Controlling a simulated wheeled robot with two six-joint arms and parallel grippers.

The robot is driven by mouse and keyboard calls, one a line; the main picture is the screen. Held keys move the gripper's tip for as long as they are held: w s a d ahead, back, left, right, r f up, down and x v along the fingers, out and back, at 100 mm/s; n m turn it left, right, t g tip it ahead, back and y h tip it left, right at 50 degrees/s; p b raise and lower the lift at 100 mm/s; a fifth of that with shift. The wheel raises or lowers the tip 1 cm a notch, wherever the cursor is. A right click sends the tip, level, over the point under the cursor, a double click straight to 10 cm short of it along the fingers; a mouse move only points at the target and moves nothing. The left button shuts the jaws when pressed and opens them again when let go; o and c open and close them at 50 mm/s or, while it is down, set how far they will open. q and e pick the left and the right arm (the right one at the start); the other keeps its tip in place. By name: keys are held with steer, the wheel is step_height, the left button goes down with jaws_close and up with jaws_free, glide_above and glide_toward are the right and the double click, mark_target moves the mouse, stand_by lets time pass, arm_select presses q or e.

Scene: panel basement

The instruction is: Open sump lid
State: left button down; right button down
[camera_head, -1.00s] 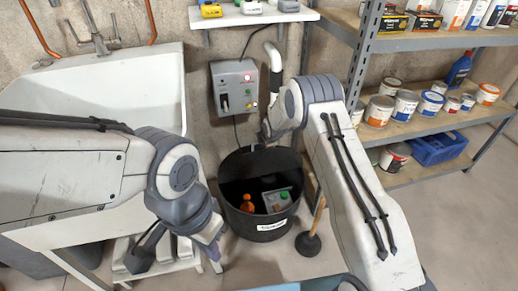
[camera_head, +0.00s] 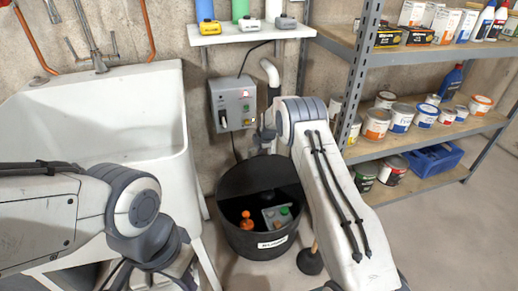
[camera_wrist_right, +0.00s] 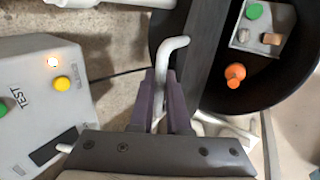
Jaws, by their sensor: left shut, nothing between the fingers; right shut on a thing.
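The sump is a round black basin (camera_head: 237,240) on the floor, with a white label on its front. Its dark lid (camera_head: 258,176) is raised steeply at the back, and in the right wrist view the lid (camera_wrist_right: 207,60) shows nearly edge-on. My right gripper (camera_head: 262,138) is behind the basin. In the right wrist view its purple fingers (camera_wrist_right: 162,98) are shut on the pale bent lid handle (camera_wrist_right: 176,44). Inside are an orange float (camera_head: 247,221) and a grey box (camera_head: 278,217) with a green button. My left gripper (camera_head: 180,277) is low at left, empty, partly cut off.
A control box (camera_head: 233,103) hangs on the wall behind the sump. A white sink (camera_head: 100,120) stands at left and a metal shelf with paint cans (camera_head: 376,124) at right. A plunger (camera_head: 310,260) stands beside the basin. Floor at right is clear.

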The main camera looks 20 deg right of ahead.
steer(key=c, duration=0.9)
jaws_free()
steer(key=shift+a, duration=0.3)
steer(key=shift+d+r, duration=0.1)
steer(key=shift+d, duration=0.05)
steer(key=shift+s+r, duration=0.15)
steer(key=shift+r, duration=0.15)
steer(key=p+v, duration=0.1)
steer(key=v, duration=0.8)
steer(key=shift+s+r+p, duration=0.25)
steer(key=shift+s+p, duration=0.05)
steer(key=shift+p, duration=0.05)
